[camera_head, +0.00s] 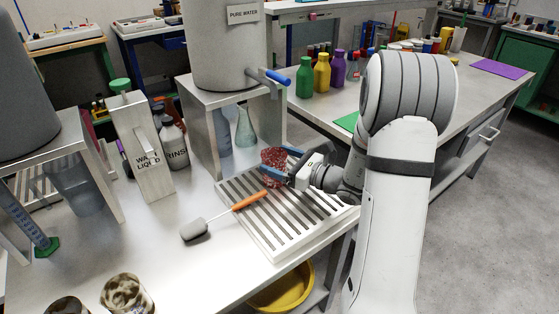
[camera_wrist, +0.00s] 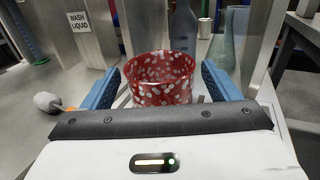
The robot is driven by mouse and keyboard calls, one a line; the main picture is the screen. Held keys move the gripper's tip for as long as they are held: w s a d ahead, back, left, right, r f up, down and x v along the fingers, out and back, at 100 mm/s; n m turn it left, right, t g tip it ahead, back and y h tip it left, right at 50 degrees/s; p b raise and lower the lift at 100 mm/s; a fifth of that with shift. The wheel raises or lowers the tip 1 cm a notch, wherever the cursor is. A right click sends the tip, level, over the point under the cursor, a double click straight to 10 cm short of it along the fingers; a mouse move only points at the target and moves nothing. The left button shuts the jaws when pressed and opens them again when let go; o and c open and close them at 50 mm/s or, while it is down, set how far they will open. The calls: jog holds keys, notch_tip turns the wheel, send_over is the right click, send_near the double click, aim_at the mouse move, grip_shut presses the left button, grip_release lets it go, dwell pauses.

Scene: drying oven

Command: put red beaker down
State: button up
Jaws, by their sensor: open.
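The red beaker (camera_wrist: 160,78), speckled with white, stands upright between my two blue fingers in the wrist view. In the head view the red beaker (camera_head: 272,160) is at the back part of the slatted white rack (camera_head: 254,238), partly hidden by my gripper. My gripper (camera_head: 275,163) is open around the beaker, and it also shows in the wrist view (camera_wrist: 162,85) with a finger on each side. A narrow gap shows beside the fingers. The beaker's base is hidden, so its contact with the rack cannot be seen clearly.
An orange-handled brush (camera_head: 250,200) lies across the rack's left edge. A metal stand (camera_head: 203,125) with the pure water tank (camera_head: 222,45) is behind, with glassware (camera_head: 246,128) under it. A wash liquid container (camera_head: 144,150) stands left.

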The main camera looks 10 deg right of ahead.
jog(key=shift+r, duration=0.1)
